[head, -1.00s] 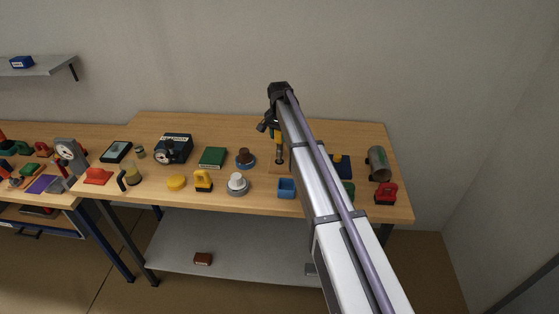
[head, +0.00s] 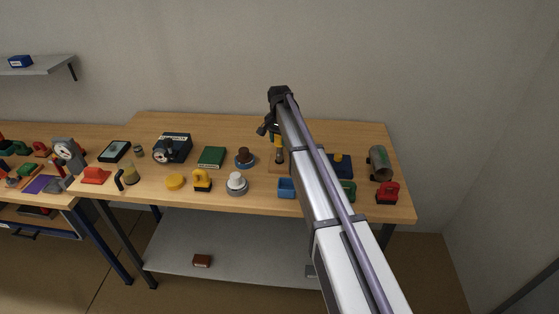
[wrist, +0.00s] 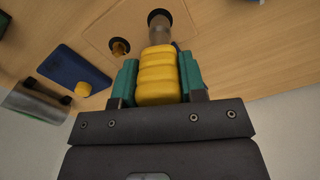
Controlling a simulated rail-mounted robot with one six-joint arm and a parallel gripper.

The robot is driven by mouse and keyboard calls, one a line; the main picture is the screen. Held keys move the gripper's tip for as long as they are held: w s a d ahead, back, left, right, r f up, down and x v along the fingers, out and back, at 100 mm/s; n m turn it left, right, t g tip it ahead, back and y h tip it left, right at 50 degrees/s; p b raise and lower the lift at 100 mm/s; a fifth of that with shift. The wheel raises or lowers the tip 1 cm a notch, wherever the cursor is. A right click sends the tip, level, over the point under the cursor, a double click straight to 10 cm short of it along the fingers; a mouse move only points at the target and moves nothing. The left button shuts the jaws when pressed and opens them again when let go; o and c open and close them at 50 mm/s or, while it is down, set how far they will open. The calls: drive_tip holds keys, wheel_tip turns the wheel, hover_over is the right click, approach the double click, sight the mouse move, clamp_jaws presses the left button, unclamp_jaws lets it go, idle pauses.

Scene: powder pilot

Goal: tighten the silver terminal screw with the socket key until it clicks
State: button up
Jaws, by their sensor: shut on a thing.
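My gripper (wrist: 157,72) is shut on the ribbed yellow handle of the socket key (wrist: 160,85), between two teal finger pads. The key's grey shaft points away from my gripper, to a dark round fitting (wrist: 159,17) on a light wooden board (wrist: 95,30). The shaft's end lies over that fitting; I cannot tell how deep it sits. I make out no silver screw head there; the key covers that spot. A brass-coloured screw (wrist: 119,47) in a second dark ring shows left of the key. In the head view, my gripper (head: 274,132) is above the board, partly behind my arm.
A blue pad (wrist: 72,70) with a yellow knob and a grey cylinder (wrist: 35,102) lie left in the wrist view. In the head view, a blue open box (head: 286,188), a brown-topped knob (head: 244,157) and a red-handled item (head: 387,193) stand nearby.

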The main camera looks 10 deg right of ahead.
drive_tip(key=shift+f+b, duration=0.35)
drive_tip(key=shift+f, duration=0.05)
drive_tip(key=o, duration=1.3)
drive_tip(key=shift+c, duration=0.2)
drive_tip(key=shift+r, duration=0.15)
wheel_tip(320, 180, up, 11)
drive_tip(key=p, duration=1.1)
drive_tip(key=shift+f, duration=0.2)
